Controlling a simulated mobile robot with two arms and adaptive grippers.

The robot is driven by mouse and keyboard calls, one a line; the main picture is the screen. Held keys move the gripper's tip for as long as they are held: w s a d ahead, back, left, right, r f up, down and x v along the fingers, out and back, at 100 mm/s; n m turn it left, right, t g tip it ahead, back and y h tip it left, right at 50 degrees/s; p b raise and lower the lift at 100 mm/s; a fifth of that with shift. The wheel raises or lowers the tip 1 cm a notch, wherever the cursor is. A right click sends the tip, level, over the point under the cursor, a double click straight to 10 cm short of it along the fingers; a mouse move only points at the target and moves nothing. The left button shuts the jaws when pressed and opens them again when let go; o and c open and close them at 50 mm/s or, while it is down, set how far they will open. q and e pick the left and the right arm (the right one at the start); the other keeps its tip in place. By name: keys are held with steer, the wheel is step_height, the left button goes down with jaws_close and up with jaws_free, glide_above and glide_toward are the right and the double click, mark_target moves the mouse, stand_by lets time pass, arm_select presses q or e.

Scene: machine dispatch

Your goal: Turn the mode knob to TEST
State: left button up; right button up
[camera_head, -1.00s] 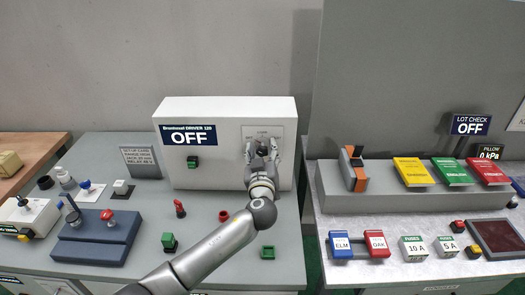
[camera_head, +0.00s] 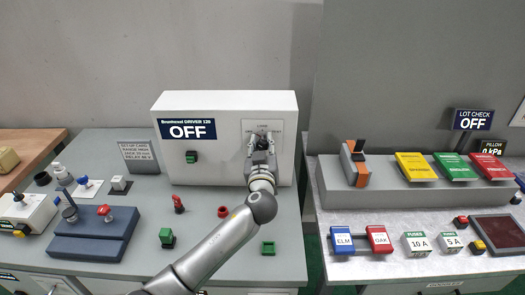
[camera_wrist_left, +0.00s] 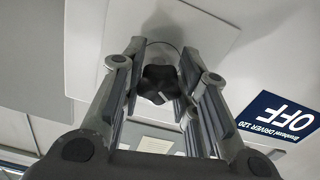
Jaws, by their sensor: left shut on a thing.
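The white driver box (camera_head: 225,106) stands at the back of the grey bench, and its blue display (camera_head: 187,129) reads OFF. The mode knob (camera_wrist_left: 158,84) is black and lobed, on a light plate (camera_head: 285,130) at the right of the box front. My left gripper (camera_head: 261,143) reaches the plate from the front. In the left wrist view its fingers (camera_wrist_left: 160,75) stand on both sides of the knob, shut on it. The fingers hide most of the knob and plate markings in the head view, so I cannot read its setting. My right gripper is not in view.
A green button (camera_head: 191,157) is on the box front, left of the knob. A red toggle (camera_head: 178,203), a red ring (camera_head: 223,211) and green parts (camera_head: 268,248) are on the bench near my arm. A second bench with colored blocks (camera_head: 414,166) stands right.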

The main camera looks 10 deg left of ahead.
arm_select(q)
steer(key=shift+f+m+b, duration=0.3)
steer(key=shift+m+b, duration=0.3)
steer(key=shift+b, duration=0.25)
steer(key=shift+r+m+b, duration=0.15)
steer(key=shift+m+b, duration=0.25)
steer(key=shift+m, duration=0.4)
steer(key=shift+r+m, duration=0.1)
steer(key=shift+m, duration=0.8)
steer(key=m, duration=0.3)
steer(key=shift+a+r+m+p, duration=0.1)
steer(key=shift+m+p, duration=0.2)
steer(key=shift+p, duration=0.05)
steer(key=m+p, duration=0.1)
steer(key=m, duration=0.2)
steer(key=shift+m, duration=0.3)
steer(key=m+p, duration=0.1)
steer(key=m, duration=0.2)
steer(key=shift+r+m+p, duration=0.1)
steer(key=shift+m+p, duration=0.25)
steer(key=shift+m, duration=0.05)
steer(key=m+p, duration=0.2)
steer(key=m, duration=0.3)
steer(key=shift+m+p, duration=0.65)
steer(key=shift+m, duration=0.35)
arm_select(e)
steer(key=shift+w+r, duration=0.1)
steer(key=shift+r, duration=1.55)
